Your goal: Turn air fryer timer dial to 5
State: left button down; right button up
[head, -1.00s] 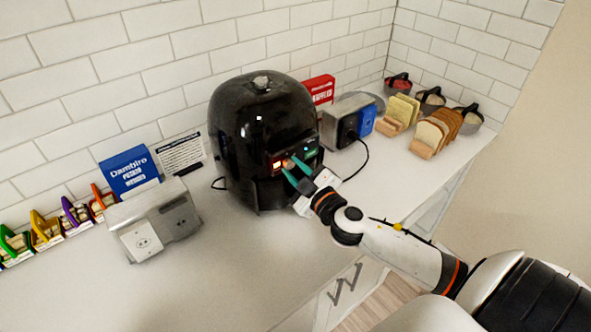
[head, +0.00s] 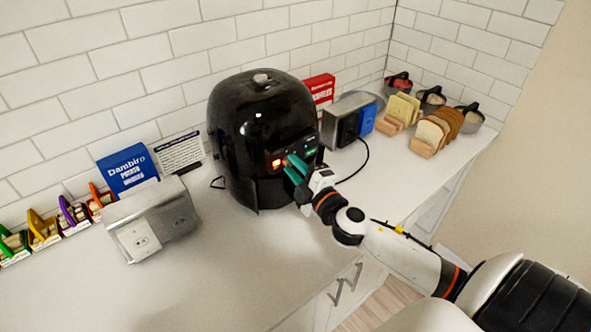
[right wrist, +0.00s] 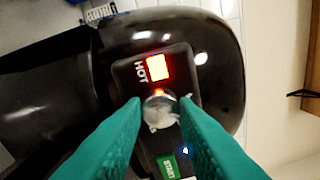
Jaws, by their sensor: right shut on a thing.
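The black air fryer (head: 262,120) stands upright on the counter against the tiled wall. Its front panel has a lit orange-red display marked HOT, a green label and a round silver dial (right wrist: 160,109) between them. My right gripper (head: 294,166) reaches the panel from the right, its teal fingers closed on the dial. In the right wrist view the fingertips (right wrist: 160,112) sit on either side of the dial. The dial's scale and numbers cannot be read. In the head view my fingers mostly hide the dial. My left gripper is not in view.
A metal outlet box (head: 152,222) stands left of the fryer, a second one (head: 345,120) with a black cord to its right. Bread slices (head: 432,134) and bowls (head: 470,117) fill the right end. The counter front (head: 235,265) is clear.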

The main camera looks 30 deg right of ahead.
jog(key=n, duration=0.5)
jog(key=shift+n, duration=0.4)
dwell(0.3)
jog(key=o, duration=1)
